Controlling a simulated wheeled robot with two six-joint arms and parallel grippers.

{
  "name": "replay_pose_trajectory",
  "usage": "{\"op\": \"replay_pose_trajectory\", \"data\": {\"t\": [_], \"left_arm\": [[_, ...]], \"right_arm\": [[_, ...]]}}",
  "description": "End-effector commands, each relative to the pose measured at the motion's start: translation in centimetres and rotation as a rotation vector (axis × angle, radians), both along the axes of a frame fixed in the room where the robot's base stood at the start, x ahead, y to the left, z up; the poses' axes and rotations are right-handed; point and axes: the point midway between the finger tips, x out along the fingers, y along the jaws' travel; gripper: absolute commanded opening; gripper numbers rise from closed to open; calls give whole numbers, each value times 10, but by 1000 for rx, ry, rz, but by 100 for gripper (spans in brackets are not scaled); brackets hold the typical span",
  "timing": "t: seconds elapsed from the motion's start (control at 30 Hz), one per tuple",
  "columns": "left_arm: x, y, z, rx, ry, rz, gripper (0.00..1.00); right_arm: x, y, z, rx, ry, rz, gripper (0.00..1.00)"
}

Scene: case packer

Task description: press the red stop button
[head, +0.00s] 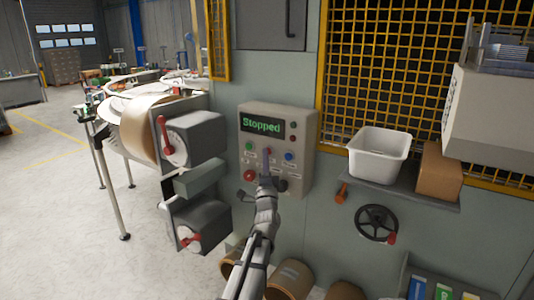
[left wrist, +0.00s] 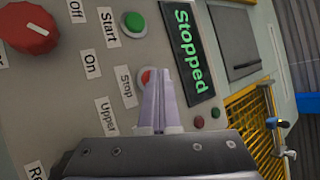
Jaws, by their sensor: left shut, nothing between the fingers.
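The red stop button (left wrist: 147,77) shows in the left wrist view, partly covered by my fingertips, beside a label reading Stop (left wrist: 125,86). It sits on a beige control panel (head: 307,135) whose display (head: 262,125) reads "Stopped" in green. My left gripper (head: 266,153) is shut and empty, its fingers pointing at the panel; it also shows in the left wrist view (left wrist: 158,85). The fingertips are right at the button; I cannot tell whether they touch it. In the head view the gripper mostly hides the button. My right gripper is not in view.
A green Start button (left wrist: 134,22) and a red rotary knob (left wrist: 27,27) are close by on the panel. A blue button (head: 289,156) sits right of the gripper. A shelf with a white bin (head: 378,154) and cardboard box (head: 438,171) juts out to the right, above a handwheel (head: 377,222).

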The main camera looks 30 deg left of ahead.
Motion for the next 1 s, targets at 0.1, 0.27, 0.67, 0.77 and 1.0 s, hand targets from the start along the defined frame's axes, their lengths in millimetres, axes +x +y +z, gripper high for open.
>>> {"op": "replay_pose_trajectory", "data": {"t": [0.1,0.27,0.67,0.77,1.0], "left_arm": [[-4,0,0,0,1,0,0],[-13,1,0,0,1,0,0],[-16,1,0,0,1,0,0],[-19,1,0,0,0,0,0],[-38,2,0,0,1,0,0]], "right_arm": [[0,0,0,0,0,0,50],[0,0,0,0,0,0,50],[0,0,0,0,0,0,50],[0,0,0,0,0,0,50],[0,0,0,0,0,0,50]]}}
